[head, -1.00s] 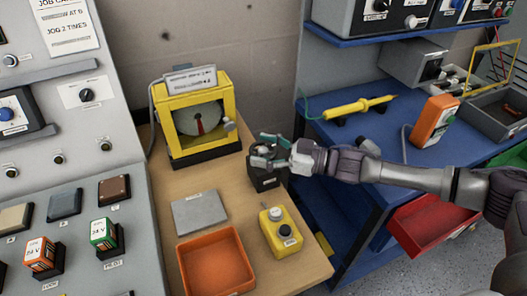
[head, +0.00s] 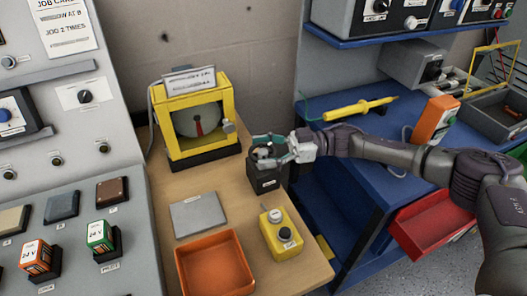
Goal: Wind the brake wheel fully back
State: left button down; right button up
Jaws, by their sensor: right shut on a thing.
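A small black box (head: 267,183) with a white label stands on the wooden bench. My right gripper (head: 268,150) reaches in from the right, with its green-tipped fingers around the small wheel-like part on top of the box. It is shut on that part, which the fingers mostly hide; I take it for the brake wheel. Behind it to the left is a yellow-framed gauge (head: 163,120), whose pale disc bears a red pointer that stands roughly upright. My left gripper is not in view.
A yellow button box (head: 279,240), a grey plate (head: 200,214) and an orange tray (head: 240,262) lie in front of the black box. A grey control panel (head: 95,165) stands left. A blue bench (head: 345,140) stands right, with a yellow probe (head: 360,108).

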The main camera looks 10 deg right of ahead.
aim_at(263, 151)
jog(key=shift+r, duration=0.2)
jog(key=o, duration=1.2)
jog(key=shift+a+f, duration=0.1)
notch_tip(263, 151, up, 10)
